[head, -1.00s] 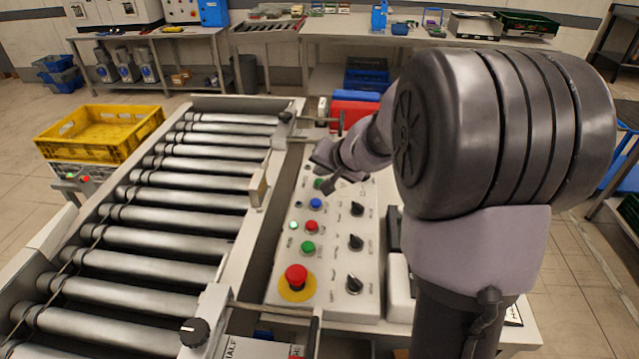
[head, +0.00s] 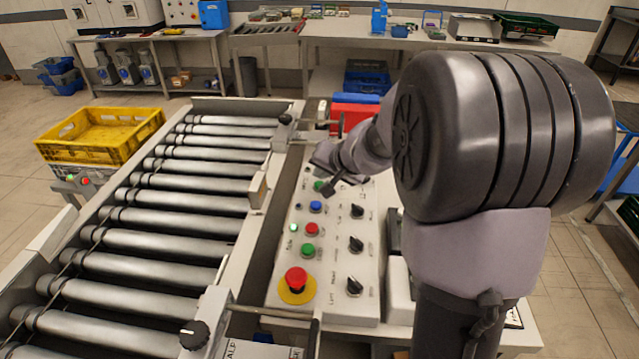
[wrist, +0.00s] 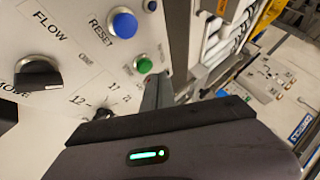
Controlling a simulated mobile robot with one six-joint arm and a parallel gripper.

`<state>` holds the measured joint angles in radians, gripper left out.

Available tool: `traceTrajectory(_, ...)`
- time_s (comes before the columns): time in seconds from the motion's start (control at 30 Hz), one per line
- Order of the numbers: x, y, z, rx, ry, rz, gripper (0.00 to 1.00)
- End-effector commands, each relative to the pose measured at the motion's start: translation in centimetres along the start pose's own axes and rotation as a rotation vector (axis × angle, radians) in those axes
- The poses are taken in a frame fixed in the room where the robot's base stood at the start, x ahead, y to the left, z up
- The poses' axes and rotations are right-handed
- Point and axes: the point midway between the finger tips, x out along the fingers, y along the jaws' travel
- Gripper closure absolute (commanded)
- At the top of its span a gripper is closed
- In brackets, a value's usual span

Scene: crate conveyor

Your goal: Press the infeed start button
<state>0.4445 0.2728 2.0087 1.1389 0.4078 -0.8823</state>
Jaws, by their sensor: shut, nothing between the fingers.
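The white control panel (head: 330,270) slopes beside the conveyor. A green button (head: 319,186) sits near its far end, and a second green button (head: 308,249) is nearer. I cannot read which is labelled infeed start. My gripper (head: 333,187) is shut and empty, its tip close beside the far green button. In the wrist view, the finger (wrist: 153,94) is just below a green button (wrist: 144,65), and I cannot tell whether it touches. A blue RESET button (wrist: 122,23) is above it.
A red button (head: 312,228), a red emergency stop (head: 296,277) on yellow and several black knobs (head: 355,286) share the panel. The roller conveyor (head: 170,235) runs along the left, with a yellow crate (head: 100,135) beyond.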

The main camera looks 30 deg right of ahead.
Motion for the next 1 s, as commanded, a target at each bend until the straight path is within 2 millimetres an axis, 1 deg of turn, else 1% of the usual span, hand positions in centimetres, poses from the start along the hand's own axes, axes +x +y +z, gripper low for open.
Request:
traceTrajectory(0.63, 0.02, 0.01, 0.01, 0.000, 0.000, 0.000, 1.00)
traceTrajectory(1.0, 0.68, 0.49, 0.50, 0.000, 0.000, 0.000, 1.00)
